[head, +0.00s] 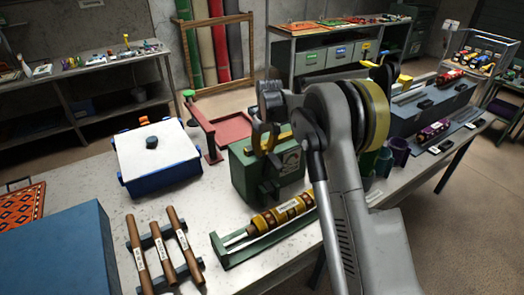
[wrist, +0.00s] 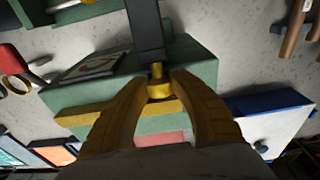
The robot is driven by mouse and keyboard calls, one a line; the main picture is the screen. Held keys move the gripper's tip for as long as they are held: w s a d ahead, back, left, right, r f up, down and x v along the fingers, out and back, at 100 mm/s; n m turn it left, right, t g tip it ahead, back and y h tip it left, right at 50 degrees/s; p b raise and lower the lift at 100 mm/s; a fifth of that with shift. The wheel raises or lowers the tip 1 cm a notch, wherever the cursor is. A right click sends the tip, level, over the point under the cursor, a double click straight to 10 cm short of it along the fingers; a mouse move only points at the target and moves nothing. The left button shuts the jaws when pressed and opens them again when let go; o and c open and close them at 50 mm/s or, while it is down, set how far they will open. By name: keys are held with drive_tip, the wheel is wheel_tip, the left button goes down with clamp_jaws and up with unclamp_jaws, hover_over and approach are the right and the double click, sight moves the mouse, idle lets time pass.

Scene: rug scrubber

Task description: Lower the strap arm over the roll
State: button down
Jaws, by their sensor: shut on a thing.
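My gripper (head: 272,140) is over the green box (head: 256,181), partly hidden by my own arm in the head view. In the wrist view its yellow-brown fingers (wrist: 159,84) close around a brass knob (wrist: 158,88). A dark bar (wrist: 146,28) runs from beside the knob toward the top of that view, over the green box; it looks like the strap arm. The roll (head: 287,214), gold and brown with a pale label, lies in a low green cradle (head: 233,258) in front of the box. I cannot make out the bar's angle clearly.
Left of the green box stands a blue box with a white lid (head: 158,148). Several brown sticks (head: 138,255) lie on a dark rack at the front left, beside a large blue block (head: 55,255). A red tray (head: 222,130) is behind. Bare bench shows between them.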

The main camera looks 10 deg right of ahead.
sight(280, 167)
drive_tip(key=s+d+t+b, duration=0.1)
drive_tip(key=s+t+b, duration=0.1)
drive_tip(key=s, duration=0.1)
drive_tip(key=s+d+t+y+b, duration=0.1)
drive_tip(key=s+b, duration=0.1)
drive_tip(key=s, duration=0.1)
drive_tip(key=s+d+f+t+b, duration=0.1)
drive_tip(key=s+t+b, duration=0.1)
drive_tip(key=s, duration=0.1)
drive_tip(key=shift+s+t+y, duration=0.15)
drive_tip(key=shift+t+y, duration=0.15)
drive_tip(key=shift+y, duration=0.1)
drive_tip(key=s+d+f+t+b, duration=0.1)
drive_tip(key=s+f+b, duration=0.1)
drive_tip(key=s+b, duration=0.1)
drive_tip(key=s+d+f+t+y+b, duration=0.1)
drive_tip(key=s+f+t+b, duration=0.1)
drive_tip(key=b, duration=0.2)
drive_tip(key=s+f+t+b, duration=0.1)
drive_tip(key=s+f+b, duration=0.1)
drive_tip(key=s+b, duration=0.1)
drive_tip(key=shift+s+d+f, duration=0.3)
drive_tip(key=shift+s+d, duration=0.05)
drive_tip(key=shift+d, duration=0.05)
drive_tip(key=shift+s+d+f+b, duration=0.15)
drive_tip(key=shift+s+f+b, duration=0.5)
drive_tip(key=shift+f+b, duration=0.3)
drive_tip(key=shift+f, duration=0.1)
drive_tip(key=c, duration=1.1)
unclamp_jaws()
